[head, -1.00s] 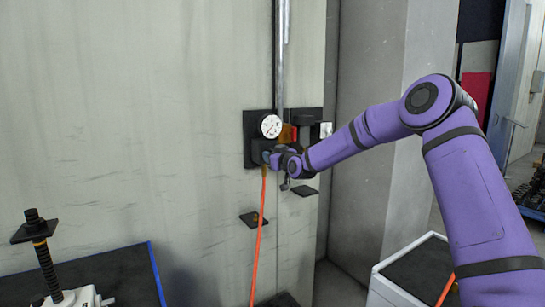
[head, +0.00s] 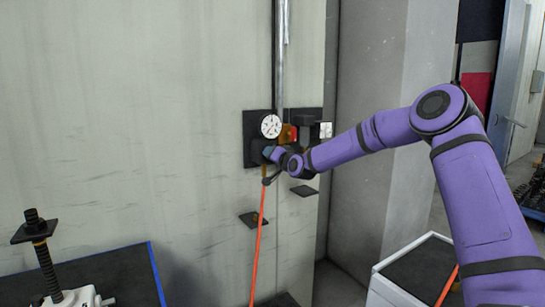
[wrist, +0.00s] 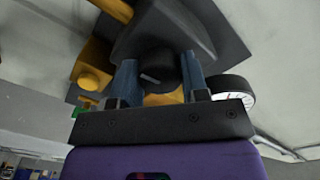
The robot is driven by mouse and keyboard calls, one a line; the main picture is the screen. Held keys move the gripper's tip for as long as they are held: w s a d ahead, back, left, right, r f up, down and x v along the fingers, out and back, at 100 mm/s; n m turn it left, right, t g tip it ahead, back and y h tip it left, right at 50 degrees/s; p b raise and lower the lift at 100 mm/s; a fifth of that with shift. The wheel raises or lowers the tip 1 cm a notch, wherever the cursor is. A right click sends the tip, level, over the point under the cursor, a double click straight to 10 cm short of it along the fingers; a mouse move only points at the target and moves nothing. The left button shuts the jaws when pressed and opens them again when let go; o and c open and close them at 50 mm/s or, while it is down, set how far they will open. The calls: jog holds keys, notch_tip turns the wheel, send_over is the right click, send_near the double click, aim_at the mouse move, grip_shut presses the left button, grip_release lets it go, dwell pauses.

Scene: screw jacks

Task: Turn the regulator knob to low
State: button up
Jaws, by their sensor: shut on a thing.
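The regulator is a dark body (wrist: 160,32) on a dark wall plate (head: 251,124), with a white round gauge (head: 271,126) above my gripper; the gauge's rim also shows at the right in the wrist view (wrist: 236,90). My gripper (head: 268,153) is at the regulator's front, below the gauge. In the wrist view its two blue fingers (wrist: 160,72) stand on either side of the dark knob (wrist: 164,69) and are shut on it. The knob's setting and any markings cannot be read; in the head view my gripper hides the knob.
An orange hose (head: 258,235) hangs below the regulator. Small dark shelves (head: 252,219) stick out from the wall beneath. Another dark fitting (head: 307,127) sits just right of the gauge. A screw jack (head: 42,255) stands at lower left, a white-edged cart (head: 405,245) at lower right.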

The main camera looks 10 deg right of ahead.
jog(key=shift+m, duration=0.5)
jog(key=o, duration=0.9)
jog(key=shift+o, duration=0.2)
jog(key=v, duration=1)
jog(key=shift+s+d, duration=0.15)
jog(key=shift+s, duration=0.25)
